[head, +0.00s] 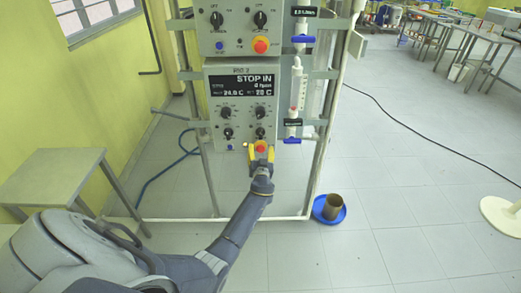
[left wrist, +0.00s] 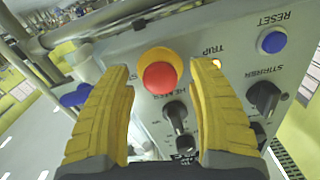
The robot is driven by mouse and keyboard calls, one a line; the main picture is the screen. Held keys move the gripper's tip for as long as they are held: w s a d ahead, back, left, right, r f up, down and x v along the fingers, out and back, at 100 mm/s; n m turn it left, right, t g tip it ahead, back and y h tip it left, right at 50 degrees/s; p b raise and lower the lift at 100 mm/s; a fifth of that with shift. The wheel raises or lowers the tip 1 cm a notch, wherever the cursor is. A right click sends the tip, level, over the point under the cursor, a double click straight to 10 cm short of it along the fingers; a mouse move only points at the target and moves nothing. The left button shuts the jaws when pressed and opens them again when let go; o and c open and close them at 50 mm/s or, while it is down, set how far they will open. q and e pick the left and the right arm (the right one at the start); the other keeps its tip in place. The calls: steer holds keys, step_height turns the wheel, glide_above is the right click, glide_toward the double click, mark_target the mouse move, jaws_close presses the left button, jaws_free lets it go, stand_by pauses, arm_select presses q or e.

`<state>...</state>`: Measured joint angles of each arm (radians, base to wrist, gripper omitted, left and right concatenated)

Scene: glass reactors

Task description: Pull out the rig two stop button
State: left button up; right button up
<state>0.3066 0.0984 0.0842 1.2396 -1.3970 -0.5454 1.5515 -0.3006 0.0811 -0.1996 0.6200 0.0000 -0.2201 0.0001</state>
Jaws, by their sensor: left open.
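The rig two control box (head: 241,100) hangs on the metal frame, and its dark display reads "STOP IN". Its red stop button (head: 261,147) is at the bottom right of the panel. My left gripper (head: 261,155) is in front of it, coming up from below. In the left wrist view the red button (left wrist: 160,79) sits in a yellow collar between the two yellow fingers of my left gripper (left wrist: 163,72). The fingers are open, with a visible gap to the button on both sides. My right gripper is not in view.
Beside the button are a lit trip lamp (left wrist: 217,63), a blue reset button (left wrist: 272,41) and black knobs (left wrist: 264,97). Blue valve handles (head: 292,140) are to the right. Another panel (head: 238,28) with its own red button (head: 261,45) is above.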

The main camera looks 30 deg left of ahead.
arm_select(q)
steer(key=shift+w+a, duration=0.35)
steer(key=shift+w, duration=0.15)
jaws_close()
stand_by(0.3)
